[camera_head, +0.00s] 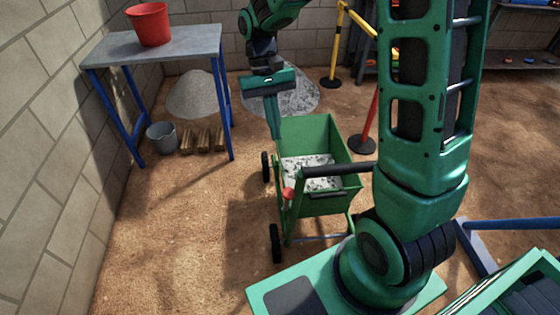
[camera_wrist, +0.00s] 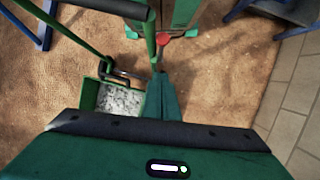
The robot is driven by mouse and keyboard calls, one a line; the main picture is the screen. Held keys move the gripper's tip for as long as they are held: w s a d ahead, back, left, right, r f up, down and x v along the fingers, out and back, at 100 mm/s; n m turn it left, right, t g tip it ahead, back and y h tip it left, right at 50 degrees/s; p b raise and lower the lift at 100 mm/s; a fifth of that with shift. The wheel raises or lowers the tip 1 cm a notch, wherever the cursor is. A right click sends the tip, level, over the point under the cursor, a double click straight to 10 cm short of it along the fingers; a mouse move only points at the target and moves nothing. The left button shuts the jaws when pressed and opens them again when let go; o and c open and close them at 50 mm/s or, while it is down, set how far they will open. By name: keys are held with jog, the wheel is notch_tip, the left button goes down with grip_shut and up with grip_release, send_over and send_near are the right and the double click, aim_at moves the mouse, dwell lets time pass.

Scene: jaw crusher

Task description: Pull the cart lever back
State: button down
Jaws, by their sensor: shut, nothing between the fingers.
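The green cart (camera_head: 318,135) stands in the middle of the head view, with grey gravel in its tray. Its lever has a red knob (camera_head: 288,193) at the near left side, beside the black push handle. The knob also shows in the wrist view (camera_wrist: 163,36), just above the fingertips in the picture. My gripper (camera_head: 275,136) points down at the far left of the cart tray, fingers together and empty. In the wrist view the closed fingers (camera_wrist: 157,75) are beside the tray (camera_wrist: 88,95). I cannot tell whether they touch the cart or lever.
A blue-legged table (camera_head: 190,48) with a red bucket (camera_head: 149,23) stands at the left. Below it are a grey bucket (camera_head: 161,137), wood blocks (camera_head: 203,139) and a gravel pile (camera_head: 199,95). A red barrier post (camera_head: 368,120) stands right of the cart. Sandy floor left of the cart is clear.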

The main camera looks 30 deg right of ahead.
jog(key=s+r+x, duration=0.1)
jog(key=s+x, duration=0.1)
jog(key=x, duration=1)
jog(key=shift+s+a+f, duration=0.25)
jog(key=shift+s+f, duration=0.1)
jog(key=shift+s, duration=0.05)
jog(key=shift+a, duration=0.1)
